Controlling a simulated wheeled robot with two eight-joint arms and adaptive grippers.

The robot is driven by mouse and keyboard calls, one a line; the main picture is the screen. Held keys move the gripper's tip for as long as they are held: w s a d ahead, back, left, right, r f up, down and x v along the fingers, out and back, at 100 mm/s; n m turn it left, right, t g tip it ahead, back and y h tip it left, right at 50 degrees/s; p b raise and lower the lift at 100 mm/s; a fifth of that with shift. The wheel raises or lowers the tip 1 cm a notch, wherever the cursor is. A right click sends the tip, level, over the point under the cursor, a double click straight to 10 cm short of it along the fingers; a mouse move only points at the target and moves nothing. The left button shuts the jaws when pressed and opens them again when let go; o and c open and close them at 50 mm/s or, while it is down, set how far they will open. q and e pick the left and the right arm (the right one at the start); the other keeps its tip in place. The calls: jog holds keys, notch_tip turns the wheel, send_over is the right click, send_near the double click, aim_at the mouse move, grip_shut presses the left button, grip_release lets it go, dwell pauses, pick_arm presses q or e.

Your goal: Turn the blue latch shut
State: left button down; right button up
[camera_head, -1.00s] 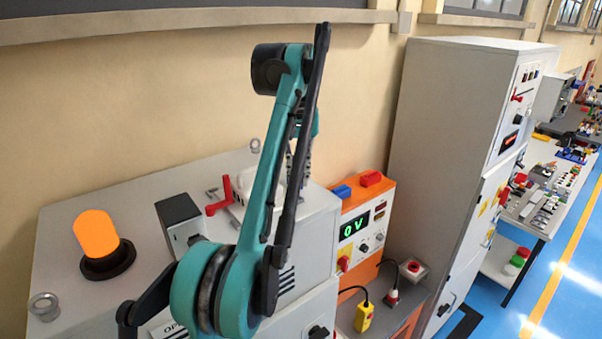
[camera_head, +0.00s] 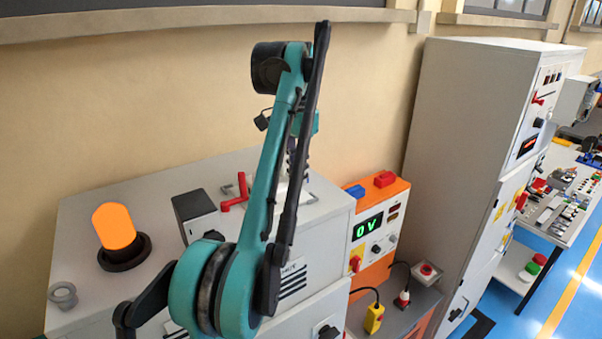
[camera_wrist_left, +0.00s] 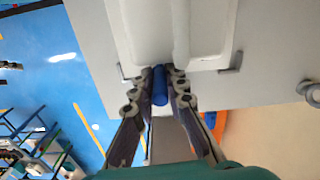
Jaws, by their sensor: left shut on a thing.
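The blue latch (camera_wrist_left: 159,90) shows in the left wrist view as a short blue cylinder just below a white moulded housing (camera_wrist_left: 150,32). My left gripper (camera_wrist_left: 158,79) has one finger on each side of it and is shut on it. In the head view my teal left arm reaches down over a grey cabinet, and its gripper is mostly hidden behind the arm. The blue latch cannot be made out there. My right gripper is in neither view.
The grey cabinet (camera_head: 150,192) carries an orange lamp (camera_head: 114,226), a dark-sided box (camera_head: 195,215) and a red handle (camera_head: 236,195). An orange meter unit reading 0 V (camera_head: 367,227) stands to the right, beside a tall grey cabinet (camera_head: 455,130). Blue floor lies at far right.

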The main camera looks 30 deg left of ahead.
pick_arm(q)
jog(key=shift+a+m, duration=0.15)
jog(key=shift+m, duration=0.25)
jog(key=c, duration=1.6)
grip_release()
jog(key=shift+c, duration=0.2)
jog(key=shift+o, duration=0.5)
jog(key=shift+w, duration=0.1)
